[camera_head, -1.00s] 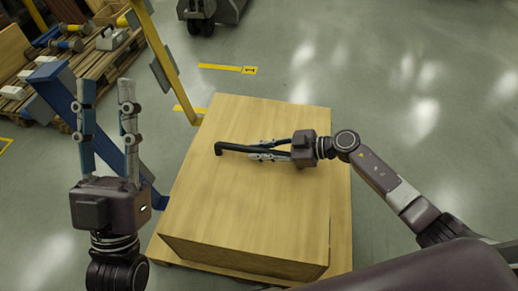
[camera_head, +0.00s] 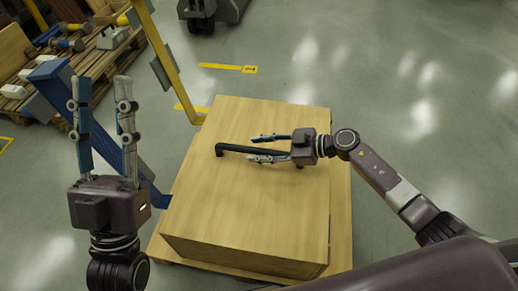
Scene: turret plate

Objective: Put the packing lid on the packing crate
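The packing lid (camera_head: 230,205) is a pale wooden board surface with a black bar handle (camera_head: 235,149) on top. It sits level over the wooden packing crate (camera_head: 240,257), whose front side shows below it; I cannot make out a clear seam between the two. My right gripper (camera_head: 254,148) is at the handle, open, with one finger on each side of the bar and gaps visible. My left gripper (camera_head: 100,82) is open and empty, pointing up, left of the crate and apart from it.
A wooden base (camera_head: 341,230) sticks out under the crate on the right and front. A blue beam (camera_head: 118,150) and a yellow post (camera_head: 168,62) stand close on the left. A pallet with tools (camera_head: 95,62) lies at the back left. The floor to the right is clear.

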